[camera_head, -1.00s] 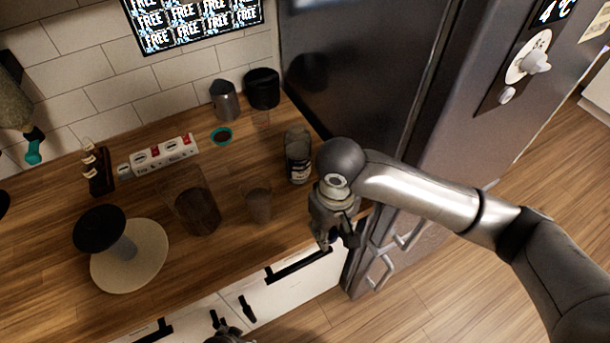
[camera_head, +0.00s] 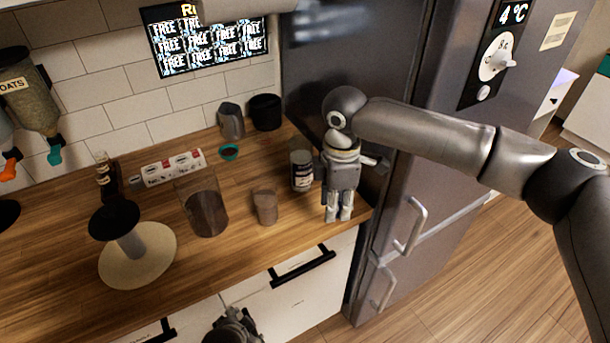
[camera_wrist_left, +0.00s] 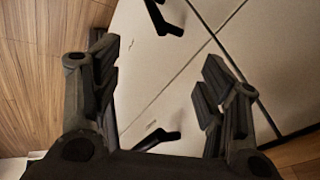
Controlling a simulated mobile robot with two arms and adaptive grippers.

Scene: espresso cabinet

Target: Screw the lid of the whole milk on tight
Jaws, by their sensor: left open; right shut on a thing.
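A clear bottle (camera_head: 302,172) with a dark label stands upright on the counter near its right end. I cannot read the label, so I cannot tell whether it is the whole milk. My right gripper (camera_head: 339,215) hangs fingers down just right of the bottle, near the counter's front corner. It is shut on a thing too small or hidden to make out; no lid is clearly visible. My left gripper (camera_head: 232,330) is at the bottom edge, in front of the drawers. In the left wrist view the left gripper (camera_wrist_left: 160,65) is open and empty, facing cabinet fronts.
A brown-tinted cup (camera_head: 265,206) and a large clear container (camera_head: 206,212) stand left of the bottle. A metal pot (camera_head: 231,121) and a black cup (camera_head: 265,112) stand behind. The fridge (camera_head: 400,215) borders the counter on the right. Bare wood lies at the counter's front.

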